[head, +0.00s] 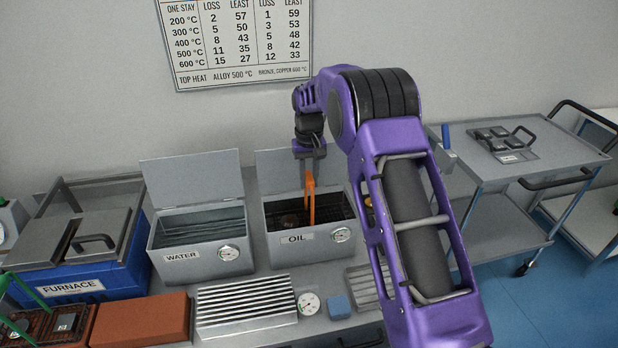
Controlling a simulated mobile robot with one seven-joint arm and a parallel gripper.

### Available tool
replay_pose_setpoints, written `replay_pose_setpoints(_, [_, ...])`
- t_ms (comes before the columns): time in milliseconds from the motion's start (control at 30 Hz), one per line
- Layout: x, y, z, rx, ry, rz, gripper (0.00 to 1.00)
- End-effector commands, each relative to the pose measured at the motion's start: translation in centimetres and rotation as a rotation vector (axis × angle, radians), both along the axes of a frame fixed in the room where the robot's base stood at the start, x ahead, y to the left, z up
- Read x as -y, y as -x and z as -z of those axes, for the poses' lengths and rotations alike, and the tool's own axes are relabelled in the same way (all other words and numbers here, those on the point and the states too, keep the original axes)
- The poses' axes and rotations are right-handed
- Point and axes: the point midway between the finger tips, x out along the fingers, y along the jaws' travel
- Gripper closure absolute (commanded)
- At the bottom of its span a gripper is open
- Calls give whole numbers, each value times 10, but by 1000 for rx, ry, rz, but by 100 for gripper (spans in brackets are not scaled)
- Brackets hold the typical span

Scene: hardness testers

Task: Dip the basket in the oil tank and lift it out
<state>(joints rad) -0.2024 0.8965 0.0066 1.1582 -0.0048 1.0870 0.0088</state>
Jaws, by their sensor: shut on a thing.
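The oil tank (275,243) is a grey box with an OIL label and a dial, its lid raised at the back. My gripper (311,178) is above the tank's opening, pointing down. It is shut on the orange handle of the basket (311,203). The handle reaches down into the tank. The basket's body is inside the tank, dark and only partly seen behind the front wall. I cannot tell how deep it sits in the oil.
A water tank (163,254) with a raised lid stands to the left. A blue furnace (105,282) is further left. A ribbed metal block (245,304), a brick-coloured block (140,320) and a small blue block (339,306) lie in front. A grey cart (555,150) stands at right.

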Motion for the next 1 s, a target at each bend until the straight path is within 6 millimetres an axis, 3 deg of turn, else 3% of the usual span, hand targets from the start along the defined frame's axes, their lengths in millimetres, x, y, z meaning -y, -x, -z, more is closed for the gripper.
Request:
replay_pose_setpoints(400, [0,-1,-4,3,-1,0,100])
replay_pose_setpoints(1000, [0,-1,-58,5,-1,0,100])
